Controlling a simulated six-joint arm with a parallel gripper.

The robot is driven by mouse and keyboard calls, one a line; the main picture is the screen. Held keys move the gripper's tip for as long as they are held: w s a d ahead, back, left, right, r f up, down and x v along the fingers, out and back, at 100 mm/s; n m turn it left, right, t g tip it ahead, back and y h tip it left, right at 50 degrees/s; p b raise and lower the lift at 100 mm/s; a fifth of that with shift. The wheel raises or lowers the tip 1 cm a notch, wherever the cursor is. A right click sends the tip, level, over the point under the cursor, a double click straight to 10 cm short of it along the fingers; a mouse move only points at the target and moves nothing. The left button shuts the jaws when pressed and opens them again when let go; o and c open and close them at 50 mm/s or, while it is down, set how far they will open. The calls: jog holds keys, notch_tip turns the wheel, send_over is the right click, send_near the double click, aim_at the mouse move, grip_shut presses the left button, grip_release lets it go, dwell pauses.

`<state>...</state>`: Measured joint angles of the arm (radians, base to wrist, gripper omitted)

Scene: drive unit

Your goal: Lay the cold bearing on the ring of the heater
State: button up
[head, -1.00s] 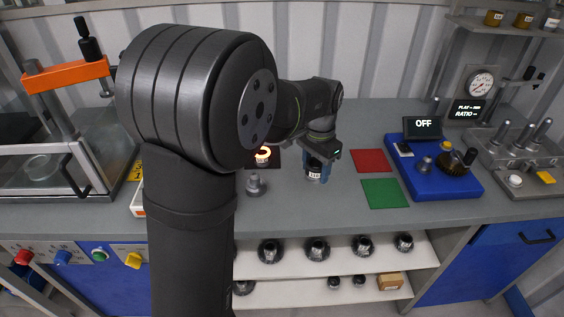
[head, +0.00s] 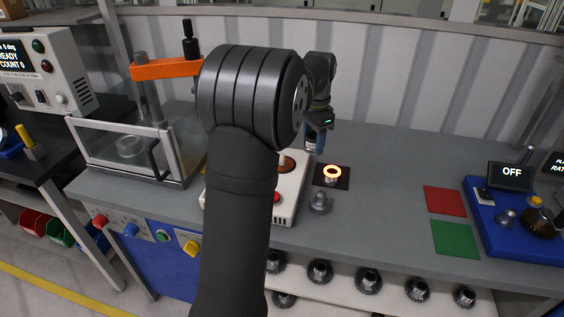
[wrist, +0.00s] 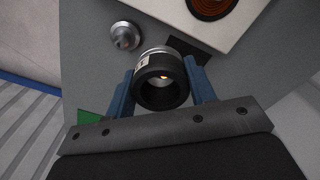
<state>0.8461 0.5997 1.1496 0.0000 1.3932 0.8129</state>
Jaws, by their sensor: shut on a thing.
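My gripper (head: 315,140) is shut on a dark ring-shaped piece, which I take as the bearing (wrist: 161,100), and holds it in the air. The bearing has a silver rim and a white label; a blue finger sits on each side. A white box (wrist: 180,12), which looks like the heater, has a disc of orange-brown concentric rings (wrist: 209,6); in the head view the disc (head: 287,164) is partly hidden by my arm. The bearing is apart from it. A glowing orange ring (head: 332,170) tops a small stand on a dark mat, and a glow shows through the bearing's bore.
A grey stepped part (head: 320,203) stands in front of the dark mat (head: 345,182). Red (head: 445,201) and green (head: 455,238) mats lie to the right, before a blue unit (head: 510,228). A press with a clear guard (head: 130,150) stands left.

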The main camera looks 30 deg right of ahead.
jog(key=w+a+f, duration=0.1)
jog(key=w+f, duration=0.1)
jog(key=w, duration=0.1)
jog(key=w+a+f, duration=0.1)
jog(key=w+f, duration=0.1)
jog(key=w, duration=0.2)
jog(key=w+a+f, duration=0.2)
jog(key=w, duration=0.1)
jog(key=shift+w+f, duration=0.3)
jog(key=shift+f, duration=2)
jog(key=shift+f, duration=0.15)
jog(key=o, duration=1.1)
jog(key=shift+o, duration=0.2)
notch_tip(320, 180, up, 12)
